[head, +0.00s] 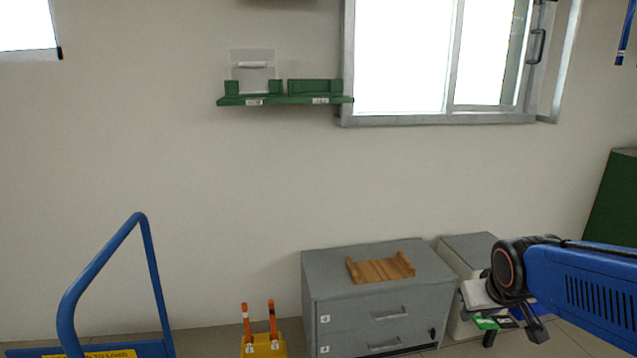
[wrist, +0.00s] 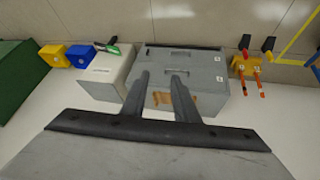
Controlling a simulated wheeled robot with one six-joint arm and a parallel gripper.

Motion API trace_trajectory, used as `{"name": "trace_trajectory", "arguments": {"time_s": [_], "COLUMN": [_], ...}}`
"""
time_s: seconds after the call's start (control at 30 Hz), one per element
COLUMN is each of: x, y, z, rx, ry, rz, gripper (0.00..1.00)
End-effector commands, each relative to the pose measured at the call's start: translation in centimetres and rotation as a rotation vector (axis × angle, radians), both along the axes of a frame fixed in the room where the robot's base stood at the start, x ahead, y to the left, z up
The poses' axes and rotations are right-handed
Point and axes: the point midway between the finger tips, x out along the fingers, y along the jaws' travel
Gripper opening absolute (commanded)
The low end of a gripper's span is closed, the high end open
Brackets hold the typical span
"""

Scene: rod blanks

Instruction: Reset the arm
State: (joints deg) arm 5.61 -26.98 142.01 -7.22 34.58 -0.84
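My gripper (head: 512,331) is at the lower right of the head view, at the end of my blue arm, in front of the low grey-white unit. Its fingers point down and stand apart. In the wrist view my gripper (wrist: 160,76) also shows two dark fingers with a clear gap and nothing held between them. Through the gap I see the wooden cradle, which lies beyond the fingers on top of the grey drawer cabinet.
The wooden cradle (head: 380,269) sits on the grey cabinet (head: 335,283). A yellow block (head: 262,346) holds orange rods (head: 272,316). A blue cart handle (head: 100,268) stands left. A green shelf (head: 285,99) hangs on the wall beside the window. The wall's middle is clear.

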Motion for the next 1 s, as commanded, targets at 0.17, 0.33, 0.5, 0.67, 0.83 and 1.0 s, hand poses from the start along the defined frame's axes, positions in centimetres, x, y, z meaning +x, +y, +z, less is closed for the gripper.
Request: {"name": "trace_trajectory", "arguments": {"time_s": [0.17, 0.33, 0.5, 0.67, 0.83, 1.0], "x": [-5.5, -10.3, -13.4, -14.5, -14.6, -14.5], "y": [2.2, 4.0, 5.1, 5.4, 5.4, 5.4], "z": [1.0, 1.4, 1.3, 1.3, 1.3, 1.3], "rx": [0.044, 0.085, 0.113, 0.121, 0.122, 0.122], "ry": [0.033, 0.07, 0.098, 0.11, 0.11, 0.11], "rz": [0.004, 0.015, 0.024, 0.028, 0.027, 0.027], "gripper": [0.27, 0.27, 0.27, 0.27, 0.27, 0.27]}}
